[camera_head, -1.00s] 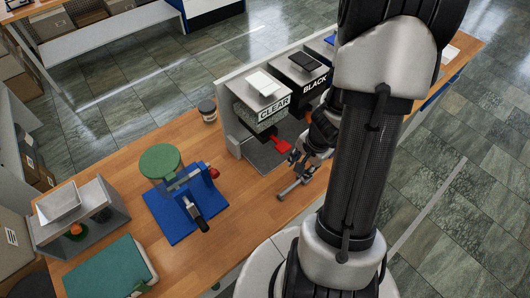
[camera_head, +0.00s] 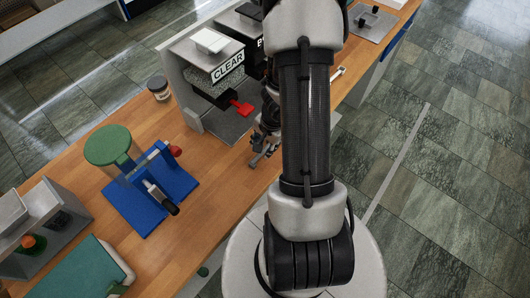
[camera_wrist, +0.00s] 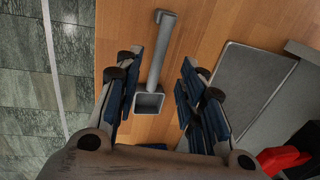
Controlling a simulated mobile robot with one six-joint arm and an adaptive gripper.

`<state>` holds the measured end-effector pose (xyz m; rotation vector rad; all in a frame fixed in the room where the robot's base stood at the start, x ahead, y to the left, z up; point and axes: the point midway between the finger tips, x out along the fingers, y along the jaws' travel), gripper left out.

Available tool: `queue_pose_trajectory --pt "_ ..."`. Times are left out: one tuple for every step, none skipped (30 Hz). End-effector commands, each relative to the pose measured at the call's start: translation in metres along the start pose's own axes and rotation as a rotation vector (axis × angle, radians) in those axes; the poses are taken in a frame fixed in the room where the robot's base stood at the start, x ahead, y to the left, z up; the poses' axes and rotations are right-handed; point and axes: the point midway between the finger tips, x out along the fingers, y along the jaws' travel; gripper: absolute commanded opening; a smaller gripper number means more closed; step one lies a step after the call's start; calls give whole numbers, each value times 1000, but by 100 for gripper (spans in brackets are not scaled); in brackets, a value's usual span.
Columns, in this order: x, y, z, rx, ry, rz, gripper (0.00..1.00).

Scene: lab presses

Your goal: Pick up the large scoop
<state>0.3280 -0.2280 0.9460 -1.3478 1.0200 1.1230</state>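A grey scoop (camera_wrist: 150,101) with a square cup and a long handle bent at its end shows in the wrist view over the wooden table. The cup is nearest the wrist and the handle points away. My gripper (camera_wrist: 162,70) is open, with its blue-padded fingers wide apart on either side of the scoop. I see a gap between the fingers and the scoop; the height between them is hard to tell. In the head view my gripper (camera_head: 263,146) is low near the table's front edge, partly hidden by my arm.
A dispenser labelled CLEAR (camera_head: 213,62) with a red lever (camera_head: 241,107) stands just behind my gripper. A black dispenser beside it is partly hidden by my arm. A blue press (camera_head: 150,188) with a green disc (camera_head: 108,145) stands to the left. A jar (camera_head: 158,88) stands behind.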

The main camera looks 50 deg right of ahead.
Motion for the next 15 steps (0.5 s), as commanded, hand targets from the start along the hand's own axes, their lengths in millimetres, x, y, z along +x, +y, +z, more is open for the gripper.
queue_pose_trajectory --pt "8 1 0 1 -1 1 36" --pt "13 2 -1 1 -1 1 36" --pt "20 2 -1 1 -1 1 36" --pt "26 3 -2 1 -2 2 36" --pt "31 4 -2 2 -2 2 36" --pt "36 4 -2 1 -2 2 36" --pt "40 3 -2 1 -2 1 36" --pt "43 3 -2 0 -1 1 36" --pt "46 3 -3 0 -1 0 36" --pt "48 3 -3 0 -1 0 36" --pt "49 3 -3 0 -1 0 36" --pt "50 3 -3 0 -1 0 36" --pt "50 2 -3 0 -1 0 36" --pt "50 2 -3 1 -1 0 36" --pt "49 2 -3 1 -1 0 36"
